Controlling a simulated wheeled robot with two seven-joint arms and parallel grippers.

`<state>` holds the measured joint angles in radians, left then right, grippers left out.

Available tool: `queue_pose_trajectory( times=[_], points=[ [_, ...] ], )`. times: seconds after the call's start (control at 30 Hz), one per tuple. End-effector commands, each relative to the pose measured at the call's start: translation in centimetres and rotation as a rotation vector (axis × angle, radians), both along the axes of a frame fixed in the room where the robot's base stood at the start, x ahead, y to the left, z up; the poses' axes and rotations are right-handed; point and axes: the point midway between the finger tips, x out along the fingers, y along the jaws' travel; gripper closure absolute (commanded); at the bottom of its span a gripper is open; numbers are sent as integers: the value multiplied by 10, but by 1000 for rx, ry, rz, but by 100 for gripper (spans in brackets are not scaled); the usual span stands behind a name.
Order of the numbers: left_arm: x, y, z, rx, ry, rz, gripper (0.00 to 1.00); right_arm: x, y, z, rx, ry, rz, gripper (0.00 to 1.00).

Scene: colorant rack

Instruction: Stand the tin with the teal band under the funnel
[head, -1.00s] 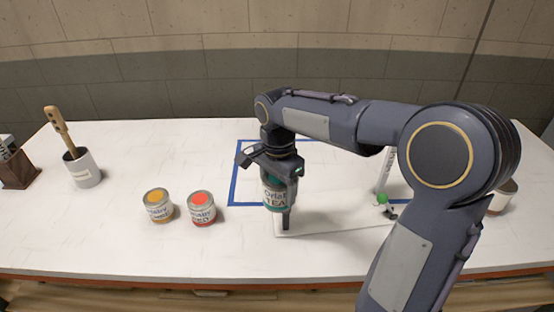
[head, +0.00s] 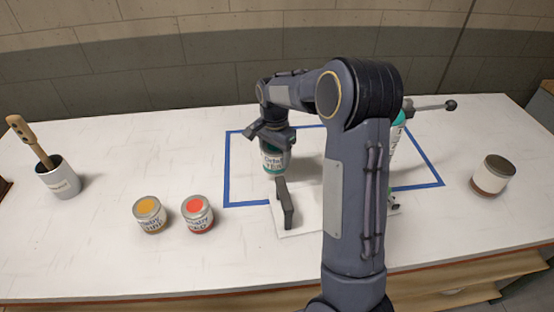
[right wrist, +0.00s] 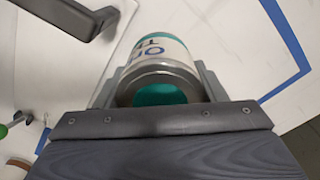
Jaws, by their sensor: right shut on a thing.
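The tin with the teal band (head: 274,160) is held in my right gripper (head: 272,140), above the blue-outlined area behind a dark upright bracket (head: 285,203). In the right wrist view the tin (right wrist: 160,60) sits between the two fingers of the gripper (right wrist: 158,85), its teal top and part of its label showing. I cannot tell whether its bottom touches the surface. A white and teal stand (head: 398,140) shows partly behind my right arm. I cannot make out the funnel; my arm may cover it. My left gripper is not in view.
Orange-topped (head: 149,214) and red-topped (head: 197,213) tins stand at front left. A cup with a wooden tool (head: 58,180) is far left. A brown-banded tin (head: 493,175) stands at right. A lever with a black knob (head: 450,104) sticks out behind my arm. The left back is clear.

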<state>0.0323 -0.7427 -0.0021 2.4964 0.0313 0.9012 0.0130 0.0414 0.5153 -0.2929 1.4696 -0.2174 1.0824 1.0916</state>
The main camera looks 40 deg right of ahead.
Motion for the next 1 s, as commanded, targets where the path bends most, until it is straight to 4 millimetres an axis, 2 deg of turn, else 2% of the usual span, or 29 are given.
queue_pose_trajectory(
  times=[0.33, 0.5, 0.9, 0.93, 1.0],
  points=[
    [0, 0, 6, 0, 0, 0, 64, 11, -17, -24, 1, 1, -2, 62],
    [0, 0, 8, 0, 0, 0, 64, 11, -16, -50, 1, 2, 0, 62],
    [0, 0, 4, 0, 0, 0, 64, 11, -16, -58, 0, -1, 0, 62],
    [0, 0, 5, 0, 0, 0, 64, 11, -16, -57, 1, -1, 0, 33],
    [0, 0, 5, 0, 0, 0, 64, 11, -16, -57, 1, -1, 0, 24]
  ],
)
